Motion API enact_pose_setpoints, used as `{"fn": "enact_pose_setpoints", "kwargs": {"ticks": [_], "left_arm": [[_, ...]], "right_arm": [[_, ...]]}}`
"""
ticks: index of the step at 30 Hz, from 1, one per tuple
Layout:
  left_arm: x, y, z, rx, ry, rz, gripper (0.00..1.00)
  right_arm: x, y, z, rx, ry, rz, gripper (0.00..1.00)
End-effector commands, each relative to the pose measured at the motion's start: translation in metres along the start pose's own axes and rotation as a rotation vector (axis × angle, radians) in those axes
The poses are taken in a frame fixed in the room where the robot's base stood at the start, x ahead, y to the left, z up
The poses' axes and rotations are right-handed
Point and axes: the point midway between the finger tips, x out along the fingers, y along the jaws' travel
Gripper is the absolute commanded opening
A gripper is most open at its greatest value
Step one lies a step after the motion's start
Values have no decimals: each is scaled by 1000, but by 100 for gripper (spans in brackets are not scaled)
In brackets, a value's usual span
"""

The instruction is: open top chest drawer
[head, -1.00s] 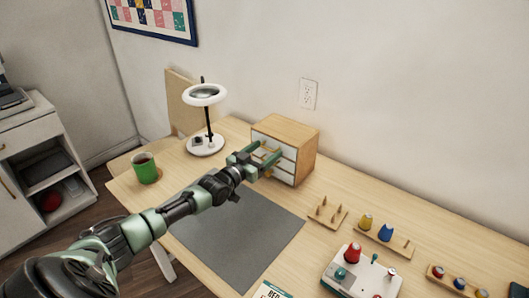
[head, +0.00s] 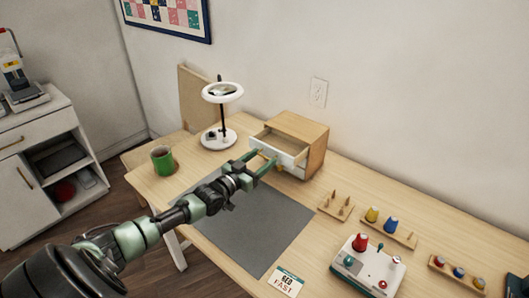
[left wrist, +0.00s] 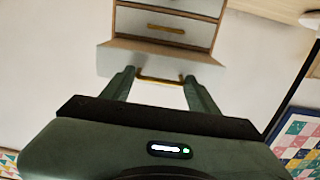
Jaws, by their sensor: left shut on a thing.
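A small wooden chest (head: 312,133) with white drawer fronts stands at the back of the table, against the wall side. Its top drawer (head: 284,143) is pulled out and its hollow inside shows from above. My left gripper (head: 264,163) is at the front of this drawer, shut on its brass handle. In the left wrist view the gripper's fingers (left wrist: 158,76) sit at the two ends of the brass handle (left wrist: 160,80). The lower drawers (left wrist: 165,27) look closed there. My right gripper is not in view.
A ring lamp (head: 219,136) and a green mug (head: 163,161) stand left of the chest. A dark grey mat (head: 262,232) lies in front. Wooden peg racks (head: 338,208) and a white box with colored knobs (head: 367,268) are at the right.

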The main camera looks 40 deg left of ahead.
Motion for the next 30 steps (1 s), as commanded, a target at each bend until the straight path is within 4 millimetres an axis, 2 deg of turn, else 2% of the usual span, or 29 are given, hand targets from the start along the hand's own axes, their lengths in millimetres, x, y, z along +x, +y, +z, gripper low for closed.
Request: {"fn": "enact_pose_setpoints", "kwargs": {"ticks": [4, 7, 8, 9, 13, 20, 23, 30], "left_arm": [[1, 1, -2, -1, 7, 2, 0], [1, 1, -2, -1, 6, 2, 0], [1, 1, -2, -1, 6, 2, 62], [1, 1, -2, -1, 6, 2, 71], [1, 1, -2, -1, 6, 1, 71], [-2, 0, -2, -1, 5, 1, 71], [-11, 1, -1, -2, 4, 1, 71], [-48, 1, 0, -2, 2, 2, 71]], "right_arm": [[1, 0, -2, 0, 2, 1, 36], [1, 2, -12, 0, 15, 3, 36], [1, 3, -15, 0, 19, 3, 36], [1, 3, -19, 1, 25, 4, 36], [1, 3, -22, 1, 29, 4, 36], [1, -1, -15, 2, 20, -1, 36], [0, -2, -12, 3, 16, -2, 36], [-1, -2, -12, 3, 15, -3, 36]]}}
